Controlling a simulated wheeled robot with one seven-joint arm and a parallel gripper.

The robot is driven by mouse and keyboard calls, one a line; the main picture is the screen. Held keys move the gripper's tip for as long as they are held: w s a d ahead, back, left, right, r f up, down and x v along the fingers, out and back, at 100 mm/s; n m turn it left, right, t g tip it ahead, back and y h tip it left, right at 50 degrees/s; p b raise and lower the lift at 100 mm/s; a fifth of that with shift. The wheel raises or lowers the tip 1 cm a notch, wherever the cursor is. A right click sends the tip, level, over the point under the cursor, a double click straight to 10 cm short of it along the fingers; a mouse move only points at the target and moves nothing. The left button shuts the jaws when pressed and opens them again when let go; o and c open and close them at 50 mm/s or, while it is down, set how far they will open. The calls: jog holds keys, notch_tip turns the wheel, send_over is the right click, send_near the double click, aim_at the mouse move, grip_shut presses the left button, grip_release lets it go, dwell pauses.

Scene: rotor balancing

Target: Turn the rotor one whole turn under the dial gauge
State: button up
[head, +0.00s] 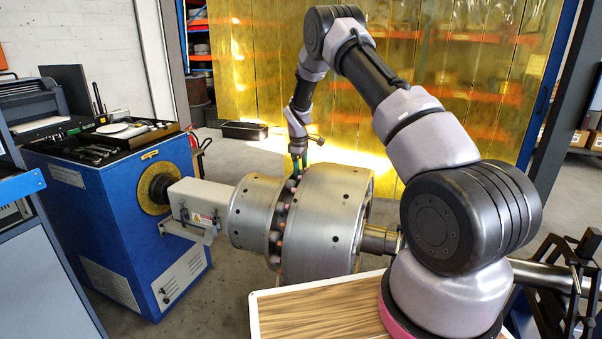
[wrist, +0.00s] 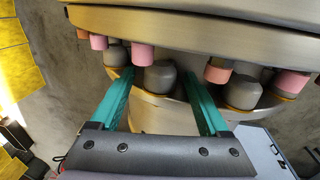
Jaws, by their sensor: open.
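The rotor (head: 325,225) is a large grey steel drum lying with its axle level, with a narrower drum on its left. A ring of pink and grey pegs (head: 276,237) stands around the step between them. My gripper (head: 297,170) is above the top of that ring, pointing down. In the wrist view its two teal fingers (wrist: 157,76) are apart, one on each side of a grey rounded peg (wrist: 160,77). I cannot tell whether they touch it. Another grey peg (wrist: 242,92) is right of the fingers. I cannot make out the dial gauge.
A blue drive cabinet (head: 125,210) with a black tray of tools on top stands left of the rotor. A wood-topped board (head: 325,312) lies in front. A yellow strip curtain (head: 240,60) hangs behind. A dark support frame (head: 565,295) stands at the right.

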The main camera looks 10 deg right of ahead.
grip_shut()
dwell(1.4)
